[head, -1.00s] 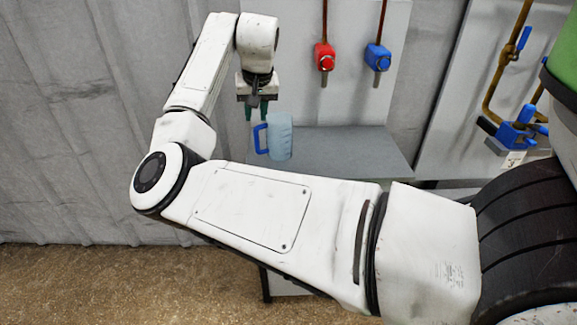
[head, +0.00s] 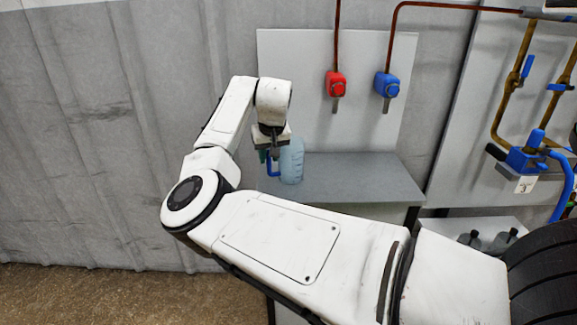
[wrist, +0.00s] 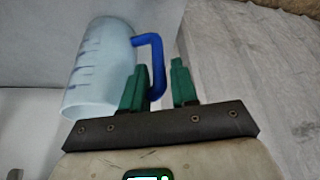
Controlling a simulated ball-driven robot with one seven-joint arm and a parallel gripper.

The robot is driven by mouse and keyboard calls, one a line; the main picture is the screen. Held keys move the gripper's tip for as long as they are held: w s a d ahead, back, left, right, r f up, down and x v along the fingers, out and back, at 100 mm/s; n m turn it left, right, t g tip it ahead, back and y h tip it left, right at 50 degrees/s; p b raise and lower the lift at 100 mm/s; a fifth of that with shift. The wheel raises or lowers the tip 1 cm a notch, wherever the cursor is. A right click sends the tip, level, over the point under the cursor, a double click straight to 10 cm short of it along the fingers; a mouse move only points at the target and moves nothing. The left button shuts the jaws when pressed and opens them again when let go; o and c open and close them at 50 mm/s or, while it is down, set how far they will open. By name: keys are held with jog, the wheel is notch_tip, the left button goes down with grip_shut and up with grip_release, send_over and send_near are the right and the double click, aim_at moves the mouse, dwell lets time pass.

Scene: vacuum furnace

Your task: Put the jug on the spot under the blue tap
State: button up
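The jug (head: 292,162) is pale, translucent blue with a blue handle, and stands upright on the left part of the grey bench (head: 362,178). In the wrist view the jug (wrist: 100,72) shows graduation marks, and its handle (wrist: 155,65) reaches in between the green fingers. My gripper (head: 268,158) is at the handle side of the jug. In the wrist view my gripper (wrist: 160,88) is open, with a clear gap right of the handle. The blue tap (head: 387,85) is on the back panel, to the right of the jug. The spot below it is not clearly marked.
A red tap (head: 336,84) hangs on the panel between the jug and the blue tap. The bench top right of the jug is clear.

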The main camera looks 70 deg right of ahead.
jog(key=shift+x, duration=1.35)
jog(key=shift+c, duration=0.2)
grip_shut()
